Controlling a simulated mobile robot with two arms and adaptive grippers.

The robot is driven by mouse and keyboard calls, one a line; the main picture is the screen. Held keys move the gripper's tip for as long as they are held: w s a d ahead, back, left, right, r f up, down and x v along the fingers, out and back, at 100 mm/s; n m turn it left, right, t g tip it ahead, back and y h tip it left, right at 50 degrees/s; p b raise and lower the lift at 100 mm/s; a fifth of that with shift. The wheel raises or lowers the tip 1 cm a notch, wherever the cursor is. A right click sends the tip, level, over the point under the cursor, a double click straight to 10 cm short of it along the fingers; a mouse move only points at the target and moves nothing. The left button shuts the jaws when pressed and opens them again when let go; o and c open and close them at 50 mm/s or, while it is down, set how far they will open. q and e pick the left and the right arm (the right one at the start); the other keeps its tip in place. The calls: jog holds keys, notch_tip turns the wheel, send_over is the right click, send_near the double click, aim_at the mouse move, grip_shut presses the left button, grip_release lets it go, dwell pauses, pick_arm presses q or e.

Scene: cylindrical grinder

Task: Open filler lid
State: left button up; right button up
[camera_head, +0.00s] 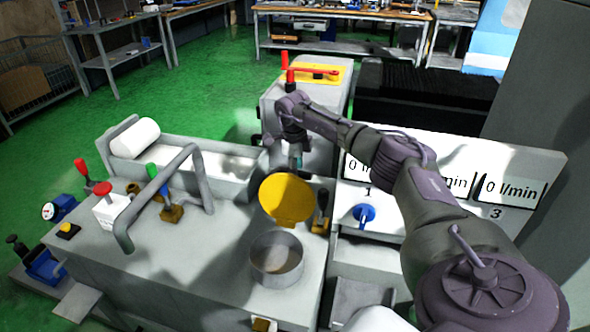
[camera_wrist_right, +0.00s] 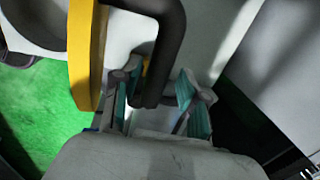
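The round yellow filler lid (camera_head: 287,198) stands raised and tilted behind the open grey filler neck (camera_head: 276,257) in the head view. In the right wrist view, the lid (camera_wrist_right: 86,50) shows edge-on at the left. A dark bent handle (camera_wrist_right: 170,50) beside it reaches down between the fingers of my right gripper (camera_wrist_right: 160,100). The teal finger pads are spread either side of the handle, with a gap on the right; the left contact is unclear. In the head view, my right gripper (camera_head: 289,155) is just behind the lid, its fingertips mostly hidden. My left gripper is not in view.
A grey bent pipe (camera_head: 165,180) and small levers stand left on the machine top. A black lever (camera_head: 322,205) is close right of the lid. The flow panel (camera_head: 455,180) lies beneath my right arm. A red lever (camera_head: 310,69) sits on a yellow plate behind.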

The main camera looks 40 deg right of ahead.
jog(key=shift+f, duration=0.1)
notch_tip(320, 180, up, 12)
jog(key=a, duration=0.1)
jog(key=shift+s+a, duration=0.25)
jog(key=shift+s, duration=0.2)
dwell(0.5)
